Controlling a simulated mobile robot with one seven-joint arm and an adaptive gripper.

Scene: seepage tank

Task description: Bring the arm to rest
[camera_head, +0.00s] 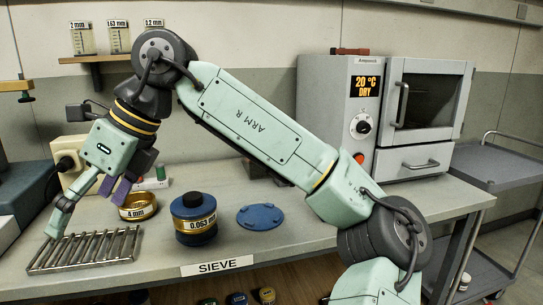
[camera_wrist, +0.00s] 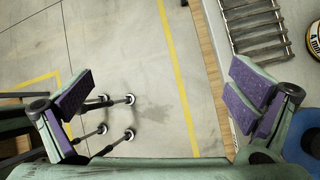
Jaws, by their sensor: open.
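My arm (camera_head: 250,118) reaches up from the lower right and bends down at the left, over the bench. My gripper (camera_head: 88,212) hangs above the left part of the bench, near a metal rod rack. In the wrist view its two purple-padded fingers (camera_wrist: 163,95) are wide apart with nothing between them. Bare floor shows between them, and the right finger is beside the bench edge.
The bench (camera_head: 330,228) holds the rod rack (camera_head: 85,250), a 4 mm brass sieve (camera_head: 138,207), a 0.063 sieve stack (camera_head: 194,220), a blue lid (camera_head: 260,217) and an oven (camera_head: 385,115). A grey cart (camera_head: 500,165) stands at right.

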